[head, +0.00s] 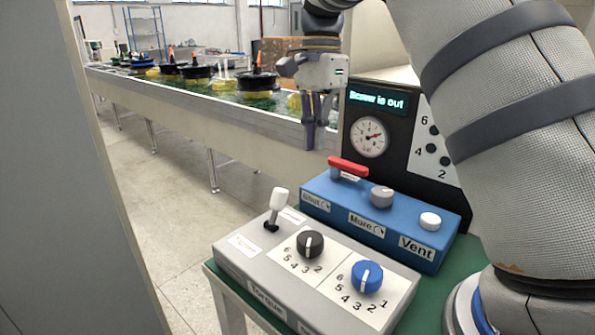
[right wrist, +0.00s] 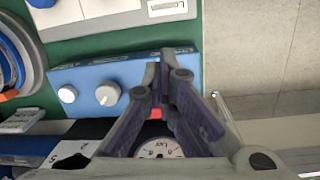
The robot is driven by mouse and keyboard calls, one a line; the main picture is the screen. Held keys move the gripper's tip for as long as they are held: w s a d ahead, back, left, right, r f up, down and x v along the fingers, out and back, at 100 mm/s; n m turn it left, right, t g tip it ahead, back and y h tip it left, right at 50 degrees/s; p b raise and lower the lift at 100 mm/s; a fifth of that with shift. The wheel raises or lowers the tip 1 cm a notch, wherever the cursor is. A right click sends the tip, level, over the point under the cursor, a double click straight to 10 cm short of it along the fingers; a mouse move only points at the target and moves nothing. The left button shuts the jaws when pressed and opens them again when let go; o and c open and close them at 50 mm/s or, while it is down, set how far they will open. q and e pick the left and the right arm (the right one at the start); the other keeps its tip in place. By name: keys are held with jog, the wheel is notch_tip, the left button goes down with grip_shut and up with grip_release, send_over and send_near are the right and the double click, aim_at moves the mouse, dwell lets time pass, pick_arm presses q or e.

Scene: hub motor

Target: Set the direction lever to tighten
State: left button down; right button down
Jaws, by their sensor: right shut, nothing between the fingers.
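The direction lever (head: 277,207) is a white-handled toggle on a black base at the left end of the grey control box (head: 240,262). It stands nearly upright, leaning slightly right in the head view. White labels lie on either side of it, too small to read. My right gripper (head: 310,145) is shut and empty, pointing down above and behind the blue box (head: 330,200), apart from the lever. In the right wrist view, its fingers (right wrist: 165,65) overlap the blue box's edge; the grey box (right wrist: 90,12) shows at the top, with the lever out of sight. My left gripper is not in view.
The grey box carries a black dial (head: 310,244) and a blue dial (head: 367,277). The blue box has a red handle (head: 348,167), a grey knob (head: 381,197) and a white Vent button (head: 430,221). A gauge panel (head: 378,103) reads "Screw is out". A conveyor runs behind.

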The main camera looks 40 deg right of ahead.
aim_at(277, 208)
jog(key=f, duration=0.6)
jog(key=s+a+f, duration=0.1)
jog(key=f, duration=0.2)
jog(key=shift+f, duration=0.25)
jog(key=a, duration=0.1)
jog(key=a+r, duration=0.1)
jog(key=a+p, duration=0.1)
jog(key=shift+w+a+r, duration=0.15)
jog(key=shift+w+r, duration=0.1)
jog(key=shift+r, duration=0.05)
jog(key=shift+a, duration=0.2)
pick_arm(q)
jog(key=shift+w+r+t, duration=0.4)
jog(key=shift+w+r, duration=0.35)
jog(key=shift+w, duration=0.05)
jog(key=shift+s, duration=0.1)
pick_arm(e)
jog(key=shift+w+f, duration=0.1)
